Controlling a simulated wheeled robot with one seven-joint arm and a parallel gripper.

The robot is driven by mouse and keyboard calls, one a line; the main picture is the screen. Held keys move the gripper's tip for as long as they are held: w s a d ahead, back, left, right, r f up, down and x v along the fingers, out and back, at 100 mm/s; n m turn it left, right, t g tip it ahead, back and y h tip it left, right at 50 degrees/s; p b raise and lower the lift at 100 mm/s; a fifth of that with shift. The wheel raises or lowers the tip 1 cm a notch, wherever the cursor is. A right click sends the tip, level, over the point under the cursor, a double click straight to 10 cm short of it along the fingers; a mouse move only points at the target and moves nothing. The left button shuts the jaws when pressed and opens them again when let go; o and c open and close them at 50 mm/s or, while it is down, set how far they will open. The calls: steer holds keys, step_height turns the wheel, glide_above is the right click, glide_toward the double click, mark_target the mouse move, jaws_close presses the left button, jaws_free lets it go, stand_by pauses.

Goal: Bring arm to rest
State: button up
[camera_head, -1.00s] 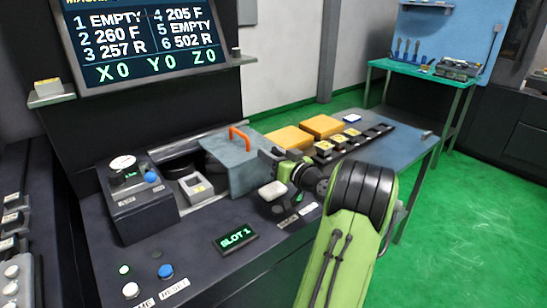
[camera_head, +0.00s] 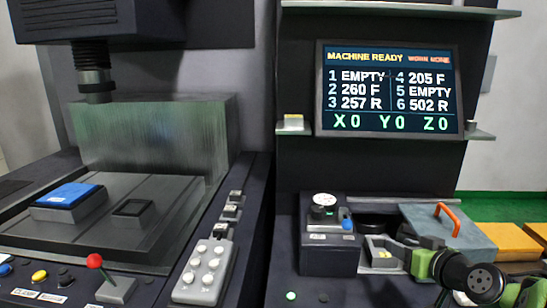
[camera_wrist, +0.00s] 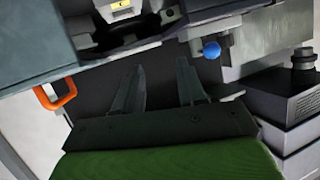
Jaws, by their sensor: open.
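My green arm (camera_head: 465,276) shows at the lower right of the head view, with its wrist end beside the grey box. My gripper (camera_wrist: 160,72) shows in the wrist view with its two dark fingers apart and nothing between them. In the head view the fingers are hidden or too small to make out. The grey box with an orange handle (camera_head: 447,219) is behind the wrist; the handle also shows at the left of the wrist view (camera_wrist: 52,98). A small grey holder (camera_head: 382,254) stands left of the box.
A dark control box with a dial and blue knob (camera_head: 330,235) stands left of the arm. The screen (camera_head: 390,90) reads machine ready, with slots 1 and 5 empty. A blue block (camera_head: 68,196) and a button panel (camera_head: 204,270) are at left. Yellow blocks (camera_head: 500,240) lie at right.

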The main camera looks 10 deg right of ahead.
steer(key=s+a+n+g+y, duration=0.1)
steer(key=s+a+g, duration=0.2)
steer(key=a, duration=0.7)
steer(key=s+a+n+g, duration=0.2)
steer(key=s+a, duration=0.2)
steer(key=a, duration=0.6)
steer(key=s+a+f+m+g+h, duration=0.1)
steer(key=s+a+f+g, duration=0.1)
steer(key=s, duration=0.6)
steer(key=s+a+f+g, duration=0.1)
steer(key=s+a+f, duration=0.15)
steer(key=s, duration=0.55)
step_height(320, 180, up, 15)
steer(key=p, duration=1.3)
steer(key=shift+f+m+p, duration=0.15)
steer(key=shift+m+p, duration=0.15)
steer(key=shift+p, duration=0.05)
